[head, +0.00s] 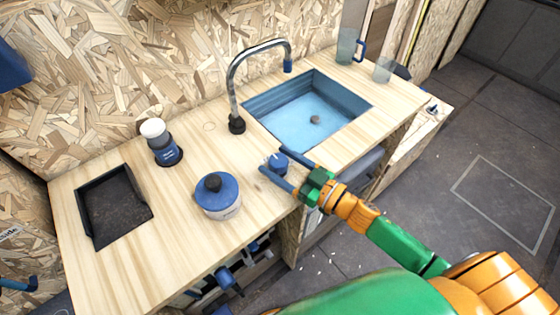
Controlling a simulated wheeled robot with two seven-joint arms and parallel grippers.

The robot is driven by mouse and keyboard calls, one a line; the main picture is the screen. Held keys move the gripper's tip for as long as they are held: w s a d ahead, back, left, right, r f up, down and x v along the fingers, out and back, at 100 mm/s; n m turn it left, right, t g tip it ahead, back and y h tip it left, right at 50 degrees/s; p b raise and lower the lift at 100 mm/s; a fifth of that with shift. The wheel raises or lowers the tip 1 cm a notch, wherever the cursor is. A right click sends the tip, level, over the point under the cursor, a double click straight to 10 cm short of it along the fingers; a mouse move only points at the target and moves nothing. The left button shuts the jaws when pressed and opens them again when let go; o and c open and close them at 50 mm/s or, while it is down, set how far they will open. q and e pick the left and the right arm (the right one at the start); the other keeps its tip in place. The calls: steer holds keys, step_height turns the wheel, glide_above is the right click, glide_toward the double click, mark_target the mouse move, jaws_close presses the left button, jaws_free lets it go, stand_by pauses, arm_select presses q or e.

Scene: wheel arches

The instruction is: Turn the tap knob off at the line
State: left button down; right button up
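A small blue knob (278,162) with a pale mark sits on the wooden counter, in front of the sink's left corner. My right gripper (272,160) reaches in from the lower right. Its two blue fingers are apart, one on each side of the knob; I cannot tell whether they touch it. The fingers partly hide the knob, and I cannot make out the line. The curved metal tap (237,85) rises behind the knob, its spout over the blue sink (300,105). No water shows from the spout. My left gripper is not in view.
A blue-and-white pot (218,200) stands left of the knob, with a white-topped container (160,145) behind it. A dark tray (112,205) is set at the counter's left. Clear cups (383,70) stand by the sink's far right. Blue fittings (226,278) stick out below the front edge.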

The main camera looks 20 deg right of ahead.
steer(key=c, duration=1.1)
steer(key=shift+r+m+t+h+p, duration=0.2)
steer(key=shift+m+t+h+p, duration=0.1)
steer(key=shift+m+h+p, duration=0.15)
steer(key=shift+a+m+t+h+p, duration=0.1)
steer(key=shift+m+t+h+p, duration=0.3)
steer(key=shift+h, duration=0.25)
steer(key=shift+f+m+t+h, duration=0.15)
steer(key=shift+m+t+h, duration=0.35)
steer(key=shift+m+h, duration=0.75)
steer(key=shift+n+h, duration=0.25)
steer(key=shift+n, duration=0.05)
steer(key=o, duration=1.4)
steer(key=shift+f, duration=0.1)
